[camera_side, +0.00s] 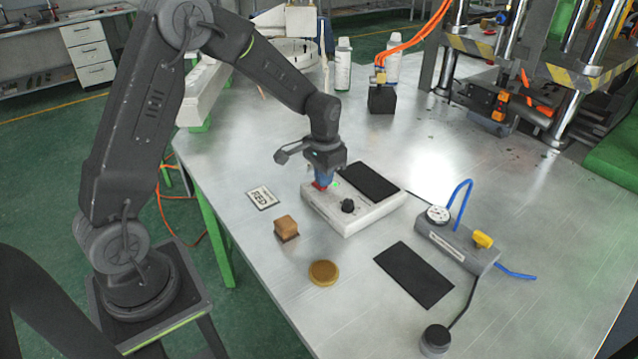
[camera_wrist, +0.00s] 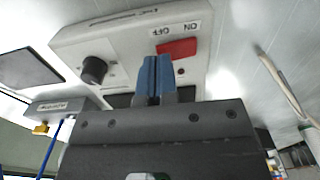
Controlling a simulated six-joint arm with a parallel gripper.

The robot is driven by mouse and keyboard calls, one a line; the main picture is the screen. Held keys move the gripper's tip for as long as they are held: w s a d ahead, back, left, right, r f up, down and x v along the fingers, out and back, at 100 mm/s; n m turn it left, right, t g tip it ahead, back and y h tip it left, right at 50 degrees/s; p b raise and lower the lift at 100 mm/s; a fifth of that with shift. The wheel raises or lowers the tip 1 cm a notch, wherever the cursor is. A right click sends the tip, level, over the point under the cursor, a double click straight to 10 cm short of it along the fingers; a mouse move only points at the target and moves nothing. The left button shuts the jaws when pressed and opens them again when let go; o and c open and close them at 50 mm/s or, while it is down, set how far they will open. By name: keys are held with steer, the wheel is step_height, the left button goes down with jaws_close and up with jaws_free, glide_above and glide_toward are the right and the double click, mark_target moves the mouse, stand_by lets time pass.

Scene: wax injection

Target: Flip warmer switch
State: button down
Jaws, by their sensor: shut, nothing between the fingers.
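The warmer (camera_side: 360,211) is a white box with a black plate on top, a black knob and a red switch (camera_side: 320,186) at its left end. In the wrist view the red switch (camera_wrist: 177,47) sits below the ON and OFF labels, with the black knob (camera_wrist: 94,69) to its left. My gripper (camera_side: 324,180) is shut and empty, its blue fingers pointing down at the switch end of the warmer. In the wrist view the fingertips (camera_wrist: 157,60) appear right at the switch's edge. I cannot tell whether they touch it.
A black mat (camera_side: 414,275) and a grey unit with gauge and yellow valve (camera_side: 457,240) stand right. The press (camera_side: 540,80) is at the back right.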

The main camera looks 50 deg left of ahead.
steer(key=shift+f, duration=0.7)
stand_by(0.3)
steer(key=shift+r, duration=3.5)
steer(key=shift+r, duration=0.2)
steer(key=s+d+r+t, duration=0.3)
steer(key=s+d+r, duration=0.3)
steer(key=s+r, duration=0.35)
steer(key=s+d+r+t, duration=0.1)
steer(key=s+d, duration=0.1)
steer(key=s, duration=0.4)
steer(key=s+d+r+t, duration=0.1)
steer(key=s+r, duration=0.1)
steer(key=s, duration=0.5)
steer(key=shift+d+r+t, duration=0.15)
steer(key=shift+d+t, duration=0.15)
steer(key=shift+d, duration=0.1)
